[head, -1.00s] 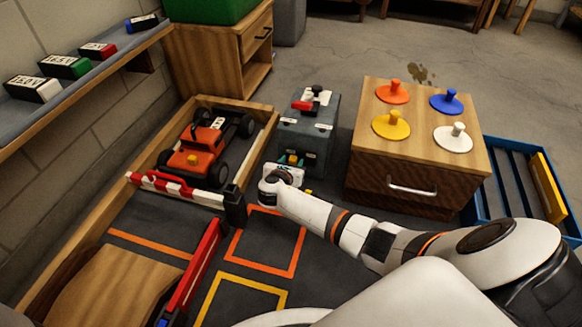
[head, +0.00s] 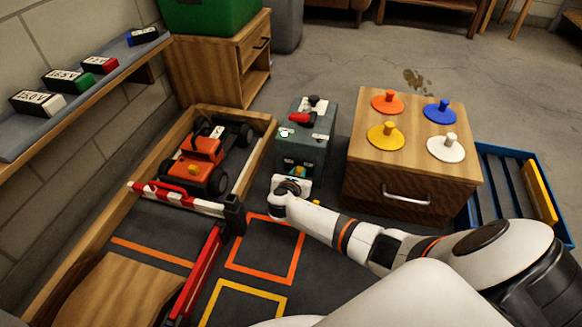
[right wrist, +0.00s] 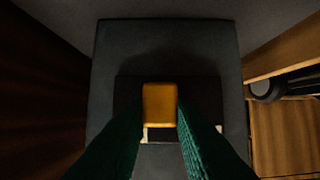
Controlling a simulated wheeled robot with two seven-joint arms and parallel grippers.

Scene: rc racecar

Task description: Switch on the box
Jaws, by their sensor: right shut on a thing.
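The dark grey box (head: 318,128) stands on the floor, right of the wooden track frame in the head view. On its top are a red-handled part (head: 301,118) and a black-and-white part. My right gripper (head: 295,171) is at the box's lower front face. In the right wrist view, its green fingers (right wrist: 161,115) are shut on a yellow-orange switch (right wrist: 160,104), one on each side. The switch sits on a dark panel of the box, with a pale strip below it. Which way the switch is set, I cannot tell. My left gripper is not in view.
An orange car (head: 196,162) stands in the wooden frame behind a red-and-white barrier (head: 172,194). A wooden cabinet (head: 408,189) with coloured knobbed discs stands close right of the box. A blue crate (head: 488,175) is farther right. A shelf (head: 88,100) with labelled blocks runs left.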

